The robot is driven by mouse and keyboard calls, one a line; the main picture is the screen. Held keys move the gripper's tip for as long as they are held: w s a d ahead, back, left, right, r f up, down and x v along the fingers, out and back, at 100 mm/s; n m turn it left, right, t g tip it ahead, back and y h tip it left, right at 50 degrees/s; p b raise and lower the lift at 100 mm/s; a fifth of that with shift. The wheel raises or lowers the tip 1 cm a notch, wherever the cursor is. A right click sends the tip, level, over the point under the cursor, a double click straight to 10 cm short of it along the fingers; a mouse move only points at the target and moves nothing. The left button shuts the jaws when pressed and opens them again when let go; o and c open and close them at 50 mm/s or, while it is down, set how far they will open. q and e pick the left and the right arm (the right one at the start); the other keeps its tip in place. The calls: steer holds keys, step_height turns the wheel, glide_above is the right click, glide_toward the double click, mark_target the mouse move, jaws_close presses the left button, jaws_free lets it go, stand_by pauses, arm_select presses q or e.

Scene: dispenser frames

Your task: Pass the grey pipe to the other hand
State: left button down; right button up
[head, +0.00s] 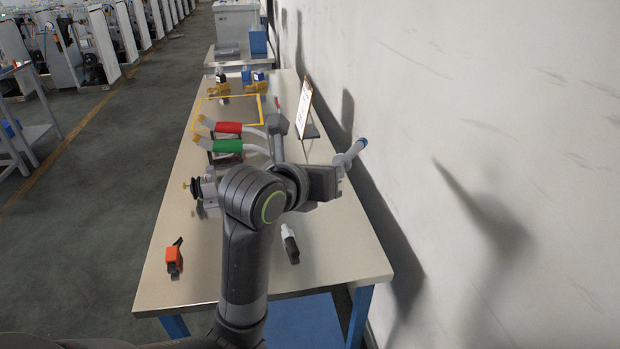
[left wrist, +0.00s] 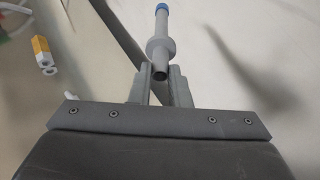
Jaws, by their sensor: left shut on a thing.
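The grey pipe (head: 350,155) with a blue end is held in the air at the right side of the table, close to the wall. It also shows in the left wrist view (left wrist: 161,50), with a wider collar and its blue end pointing away from the gripper. My left gripper (head: 339,176) is shut on the pipe near its lower end. In the left wrist view, the two fingers of the gripper (left wrist: 160,80) stand on either side of the pipe below the collar. My right gripper is in neither view.
The table (head: 345,245) has free room at its front right. A red-handled tool (head: 229,127) and a green-handled tool (head: 228,146) rest behind my arm. An orange object (head: 174,257) and a white-and-black object (head: 290,244) lie near the front. A tilted sign (head: 304,106) stands near the wall (head: 480,130).

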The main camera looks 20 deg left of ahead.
arm_select(q)
steer(key=w+d+r+m+g+h, duration=0.2)
steer(key=w+d+r+m+h, duration=0.1)
steer(key=d, duration=0.4)
steer(key=shift+w+d+m+h, duration=0.3)
steer(key=shift+w+m+h, duration=0.5)
steer(key=shift+w+h, duration=0.25)
steer(key=shift+r, duration=0.1)
steer(key=shift+n+t+y, duration=0.55)
steer(key=shift+n+y, duration=0.75)
steer(key=shift+y, duration=0.15)
steer(key=shift+n+t+y, duration=0.55)
steer(key=shift+n+y, duration=0.75)
steer(key=shift+y, duration=0.1)
steer(key=s+a+r+m+g+h, duration=0.1)
steer(key=s+a+r+m+h, duration=0.2)
steer(key=s+a+r, duration=0.2)
steer(key=shift+s+a+r+h, duration=0.25)
steer(key=shift+s+r, duration=1.25)
steer(key=shift+r, duration=1.5)
steer(key=shift+f, duration=0.1)
